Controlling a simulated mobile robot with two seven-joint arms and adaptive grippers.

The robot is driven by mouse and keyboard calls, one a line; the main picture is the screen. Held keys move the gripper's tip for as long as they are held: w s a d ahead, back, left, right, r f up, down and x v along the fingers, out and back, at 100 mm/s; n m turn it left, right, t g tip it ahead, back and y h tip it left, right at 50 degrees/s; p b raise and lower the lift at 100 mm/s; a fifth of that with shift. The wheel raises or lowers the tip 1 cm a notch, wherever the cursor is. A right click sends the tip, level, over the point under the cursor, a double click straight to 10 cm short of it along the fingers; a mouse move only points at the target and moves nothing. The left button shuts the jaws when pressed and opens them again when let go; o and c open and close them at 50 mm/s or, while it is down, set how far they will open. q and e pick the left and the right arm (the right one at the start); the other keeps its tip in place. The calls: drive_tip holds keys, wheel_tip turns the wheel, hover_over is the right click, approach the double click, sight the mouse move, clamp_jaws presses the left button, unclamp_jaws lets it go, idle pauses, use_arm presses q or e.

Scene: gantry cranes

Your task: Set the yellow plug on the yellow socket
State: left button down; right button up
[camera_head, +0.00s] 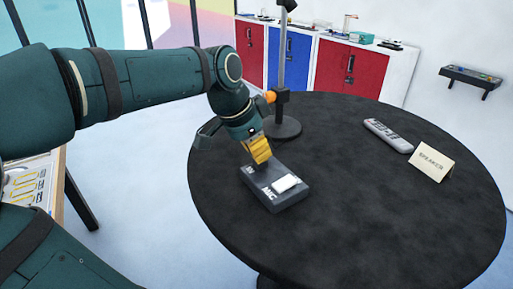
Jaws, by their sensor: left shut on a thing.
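The yellow plug (260,152) is held in my left gripper (256,143), which is shut on it and points downward. The plug is tilted and sits at the far left end of a dark grey box (293,200) on the round black table. Whether the plug touches the box or is just above it, I cannot tell. The box carries white lettering and a white rectangular piece (285,183). No yellow socket can be made out; that end of the box is partly covered by the plug and gripper. My right gripper is not in view.
A stand with a round base (283,128) and an orange knob (270,96) rises close behind my left gripper.

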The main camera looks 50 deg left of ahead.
use_arm(q)
drive_tip(key=shift+f, duration=0.2)
idle(0.6)
drive_tip(key=shift+c, duration=2)
unclamp_jaws()
drive_tip(key=shift+r, duration=0.1)
drive_tip(key=shift+r+p, duration=2.6)
drive_tip(key=shift+r, duration=0.85)
